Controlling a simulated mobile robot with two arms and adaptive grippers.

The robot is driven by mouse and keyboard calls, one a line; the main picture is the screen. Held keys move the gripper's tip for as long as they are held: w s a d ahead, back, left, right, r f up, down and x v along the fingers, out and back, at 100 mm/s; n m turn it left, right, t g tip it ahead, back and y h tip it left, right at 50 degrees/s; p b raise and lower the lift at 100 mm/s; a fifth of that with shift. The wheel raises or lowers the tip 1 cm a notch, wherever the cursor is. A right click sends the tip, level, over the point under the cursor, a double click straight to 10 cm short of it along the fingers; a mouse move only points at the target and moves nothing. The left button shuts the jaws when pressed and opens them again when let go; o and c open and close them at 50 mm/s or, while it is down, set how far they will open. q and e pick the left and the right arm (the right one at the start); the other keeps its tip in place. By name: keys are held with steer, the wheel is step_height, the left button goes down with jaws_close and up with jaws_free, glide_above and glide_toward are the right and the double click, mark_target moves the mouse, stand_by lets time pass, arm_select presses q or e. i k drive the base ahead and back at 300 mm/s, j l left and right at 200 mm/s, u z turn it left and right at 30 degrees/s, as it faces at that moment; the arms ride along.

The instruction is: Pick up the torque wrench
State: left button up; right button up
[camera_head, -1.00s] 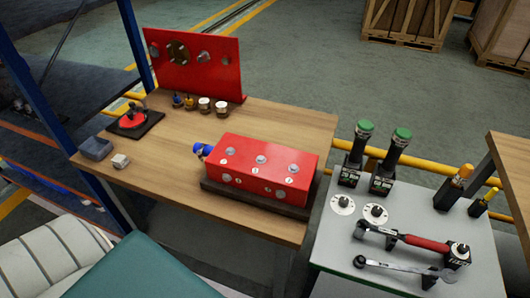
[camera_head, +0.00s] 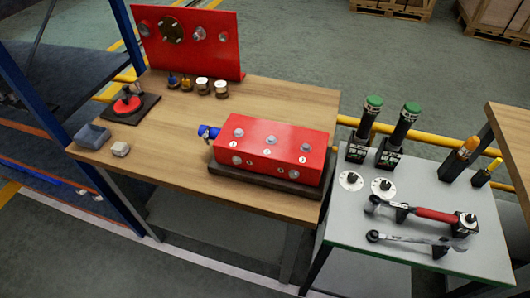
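A wrench with a red grip and a dark metal shaft (camera_head: 432,214), which looks like the torque wrench, lies across the grey table (camera_head: 345,232) at the right. Its left end rests near a small black support, and its right end is by a black block with a light top. A slimmer silver ratchet-type wrench (camera_head: 405,239) lies in front of it, roughly parallel.
Two green-topped tools (camera_head: 366,125) stand behind the wrenches, with two white dials (camera_head: 351,180) in front of them. Yellow-topped tools (camera_head: 463,156) stand at the right. A wooden bench (camera_head: 180,165) at left bears a red numbered block (camera_head: 262,150) and a red upright panel (camera_head: 215,45).

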mark_target(458, 220)
steer(key=z, duration=1.5)
steer(key=i+z, duration=0.1)
